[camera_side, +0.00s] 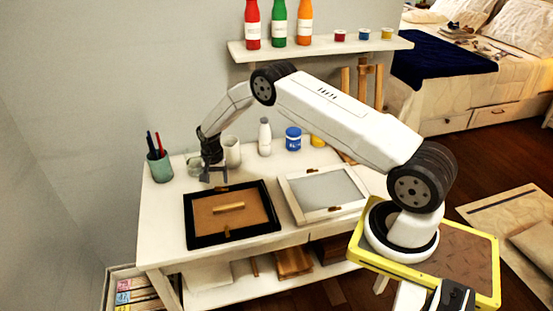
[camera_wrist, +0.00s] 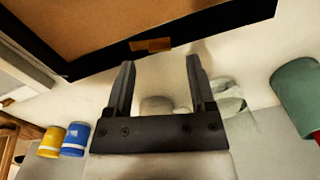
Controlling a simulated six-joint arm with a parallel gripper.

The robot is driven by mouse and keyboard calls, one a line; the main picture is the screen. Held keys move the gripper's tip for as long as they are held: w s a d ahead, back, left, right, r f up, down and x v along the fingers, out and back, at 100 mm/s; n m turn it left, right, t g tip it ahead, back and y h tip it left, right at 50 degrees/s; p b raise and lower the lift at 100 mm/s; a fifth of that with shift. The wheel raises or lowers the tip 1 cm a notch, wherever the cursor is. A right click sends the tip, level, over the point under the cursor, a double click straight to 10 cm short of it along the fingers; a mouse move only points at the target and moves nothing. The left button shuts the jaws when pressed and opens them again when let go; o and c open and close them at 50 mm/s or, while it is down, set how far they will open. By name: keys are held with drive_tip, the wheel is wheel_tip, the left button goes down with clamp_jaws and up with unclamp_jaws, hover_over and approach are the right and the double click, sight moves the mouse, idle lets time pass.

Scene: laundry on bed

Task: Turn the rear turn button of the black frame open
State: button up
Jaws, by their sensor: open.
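The black frame (camera_side: 189,221) lies flat on the white table with a brown backing panel and a small wooden bar (camera_side: 229,207) on it. Its rear turn button (camera_side: 222,189) is a small brown piece at the middle of the far rim. In the wrist view the rear turn button (camera_wrist: 151,45) lies on the black rim (camera_wrist: 215,32), with its long side roughly along it. A front turn button (camera_side: 227,231) sits on the near rim. My gripper (camera_side: 214,175) is open and empty, pointing down near the rear rim; in the wrist view its fingertips (camera_wrist: 160,62) flank the button's area, apparently without contact.
A white frame (camera_side: 295,207) lies to the right. Behind stand a green pen cup (camera_side: 159,166), a white mug (camera_side: 232,152), a white bottle (camera_side: 265,137) and a blue jar (camera_side: 293,138). A glass (camera_wrist: 229,98) is close to my gripper. A shelf (camera_side: 320,48) hangs above.

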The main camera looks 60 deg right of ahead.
sight(221, 188)
drive_tip(key=shift+f, duration=1.4)
clamp_jaws()
